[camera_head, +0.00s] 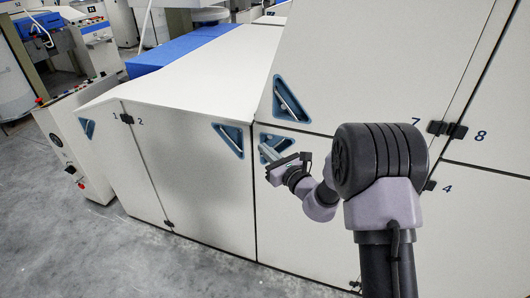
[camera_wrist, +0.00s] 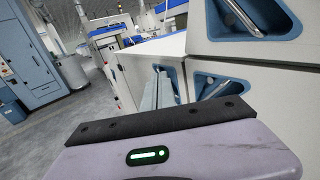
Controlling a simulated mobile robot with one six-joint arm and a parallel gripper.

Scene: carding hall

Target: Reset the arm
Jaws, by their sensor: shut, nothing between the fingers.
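My gripper (camera_head: 268,154) is in front of the carding machine's white panels, close to a blue triangular recessed handle (camera_head: 279,143). Its fingers are shut with nothing between them. In the wrist view the fingers (camera_wrist: 158,92) point toward the panels, beside a blue recess; I cannot tell whether they touch anything. My arm reaches in from the lower right of the head view and hides part of the panels.
Another blue recessed handle (camera_head: 230,139) is just left of my gripper, and one (camera_head: 290,101) is above it. Black hinges (camera_head: 447,129) stick out at right. A control box (camera_head: 74,141) with buttons stands at left. Grey floor (camera_head: 60,235) is free at lower left.

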